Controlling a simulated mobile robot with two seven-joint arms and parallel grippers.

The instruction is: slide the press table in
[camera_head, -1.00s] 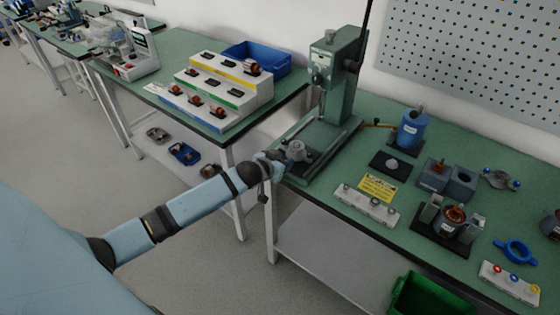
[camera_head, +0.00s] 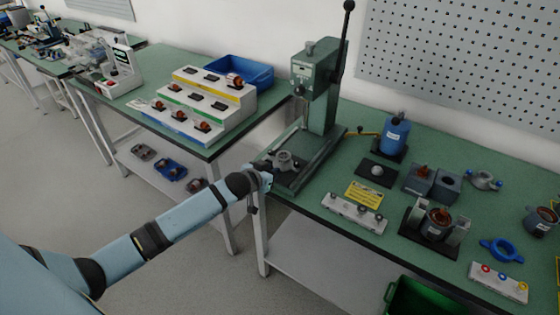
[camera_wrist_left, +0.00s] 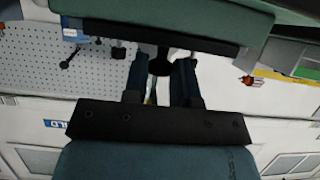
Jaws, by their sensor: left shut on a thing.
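The green arbor press (camera_head: 316,88) stands at the left end of the near bench, with its black lever (camera_head: 343,45) raised. Its dark press table (camera_head: 289,179) lies low at the front of the base and carries a grey fixture (camera_head: 284,160), which looks forward of the ram. My left gripper (camera_head: 265,172) is at the table's front edge; its tips are hard to see there. In the left wrist view, the fingers (camera_wrist_left: 160,80) are shut on a black knob (camera_wrist_left: 160,64) below the dark plate edge. My right gripper is not in view.
A yellow label (camera_head: 364,194) and a white tray (camera_head: 354,213) lie right of the press. A stepped rack (camera_head: 212,105) and a blue bin (camera_head: 240,72) are on the left bench. A green crate (camera_head: 415,297) sits below.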

